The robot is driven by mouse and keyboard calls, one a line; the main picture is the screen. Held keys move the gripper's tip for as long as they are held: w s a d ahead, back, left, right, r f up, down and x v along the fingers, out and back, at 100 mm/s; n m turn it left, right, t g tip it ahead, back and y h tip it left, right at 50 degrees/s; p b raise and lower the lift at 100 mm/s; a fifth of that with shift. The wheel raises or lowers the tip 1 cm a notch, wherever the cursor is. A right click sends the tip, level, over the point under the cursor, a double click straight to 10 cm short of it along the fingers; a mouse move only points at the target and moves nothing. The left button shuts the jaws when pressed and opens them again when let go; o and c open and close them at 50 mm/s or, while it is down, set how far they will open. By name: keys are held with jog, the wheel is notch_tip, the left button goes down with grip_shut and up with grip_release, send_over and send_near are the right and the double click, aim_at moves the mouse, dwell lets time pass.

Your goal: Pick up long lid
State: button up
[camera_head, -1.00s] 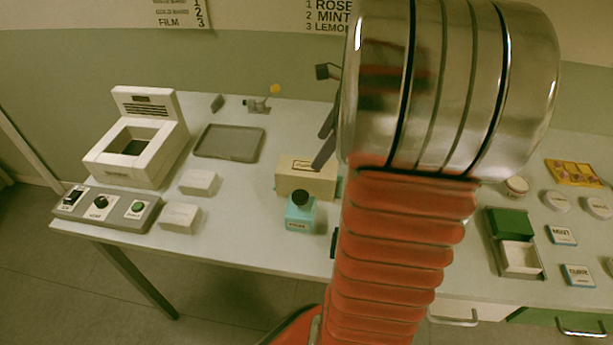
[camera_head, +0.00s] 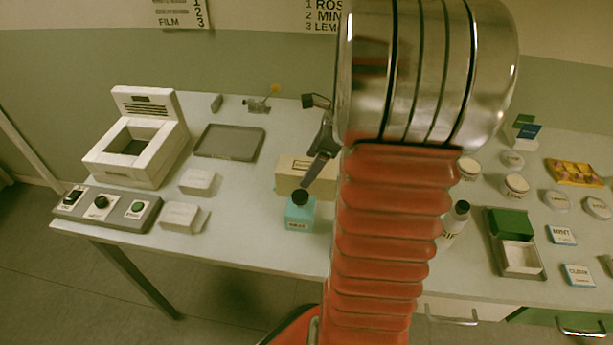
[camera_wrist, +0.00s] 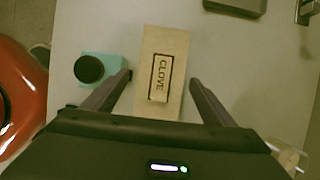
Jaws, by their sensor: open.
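A long tan piece with a framed label stands at the middle of the table (camera_head: 291,176), partly hidden behind my arm. In the wrist view this tan long lid (camera_wrist: 174,52) reads CLOVE and lies lengthwise between my fingers. I cannot tell whether it is a separate lid or the top of a box. My gripper (camera_wrist: 161,78) is open, with one finger on each side of the tan piece and a gap beside it. In the head view one dark finger shows in front of the tan piece, near a teal bottle's black cap.
The teal bottle with a black cap (camera_head: 299,215) stands close in front; the left finger is near it in the wrist view. A grey tray (camera_head: 230,143) and white machine (camera_head: 137,150) are left. A green-and-white box (camera_head: 516,258) and several jars are right.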

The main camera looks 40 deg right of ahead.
aim_at(307, 167)
jog(key=shift+x, duration=1.5)
jog(key=shift+c, duration=0.3)
jog(key=c, duration=1.1)
jog(key=shift+r, duration=0.15)
notch_tip(307, 167, up, 18)
